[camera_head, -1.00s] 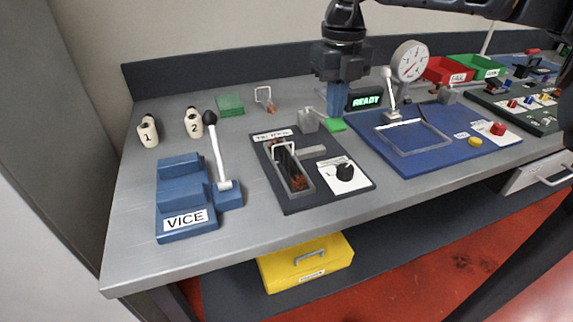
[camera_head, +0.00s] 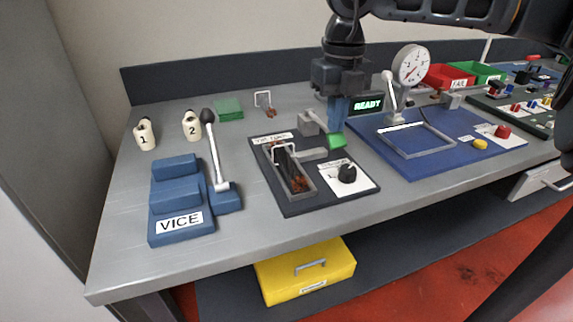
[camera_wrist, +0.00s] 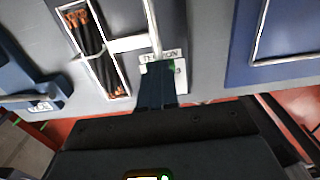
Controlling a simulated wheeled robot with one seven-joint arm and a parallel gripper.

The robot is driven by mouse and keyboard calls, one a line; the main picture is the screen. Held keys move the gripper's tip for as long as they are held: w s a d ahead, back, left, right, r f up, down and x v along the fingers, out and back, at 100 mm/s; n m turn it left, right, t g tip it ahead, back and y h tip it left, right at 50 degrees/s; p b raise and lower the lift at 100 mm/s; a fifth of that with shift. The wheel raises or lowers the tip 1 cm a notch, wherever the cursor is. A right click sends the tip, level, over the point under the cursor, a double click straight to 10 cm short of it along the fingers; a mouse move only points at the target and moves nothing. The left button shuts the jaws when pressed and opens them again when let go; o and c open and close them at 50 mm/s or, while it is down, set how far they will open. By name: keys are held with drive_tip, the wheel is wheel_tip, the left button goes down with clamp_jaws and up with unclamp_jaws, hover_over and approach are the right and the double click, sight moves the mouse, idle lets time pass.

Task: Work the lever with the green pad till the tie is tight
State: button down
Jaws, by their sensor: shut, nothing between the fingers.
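The lever's green pad (camera_head: 337,142) is in the head view, at the end of a thin rod from a grey block (camera_head: 309,123). In the wrist view only a sliver of green (camera_wrist: 172,66) shows beside the fingertips. My gripper (camera_head: 336,127) is shut and empty, its blue fingers pointing down at the pad's upper edge. They seem to touch it, though contact is not clear. The bundle of dark wires with orange ends (camera_head: 297,175) lies in a metal frame on the black board (camera_head: 295,207).
A blue panel (camera_head: 420,168) with a gauge (camera_head: 412,65) lies to the right, and a READY display (camera_head: 367,104) behind. The blue vice (camera_head: 180,205) stands left.

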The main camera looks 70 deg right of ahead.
wheel_tip(320, 180, up, 10)
drive_tip(key=p, duration=0.3)
drive_tip(key=shift+w+d+p, duration=0.3)
drive_tip(key=shift+w+d, duration=0.1)
idle(0.3)
drive_tip(key=shift+f, duration=0.2)
idle(0.6)
drive_tip(key=shift+s+a+f+b, duration=0.15)
drive_tip(key=shift+f+b, duration=1.5)
drive_tip(key=shift+b, duration=0.2)
drive_tip(key=shift+s+a+f+b, duration=0.1)
drive_tip(key=shift+f+b, duration=1.5)
drive_tip(key=shift+b, duration=0.3)
drive_tip(key=shift+s+a+f+b, duration=0.15)
drive_tip(key=shift+f+b, duration=1.5)
drive_tip(key=shift+b, duration=0.2)
drive_tip(key=shift+r, duration=0.1)
wheel_tip(320, 180, up, 10)
drive_tip(key=p, duration=0.4)
drive_tip(key=shift+w+d+p, duration=0.3)
drive_tip(key=shift+w+d, duration=0.05)
drive_tip(key=shift+d, duration=0.05)
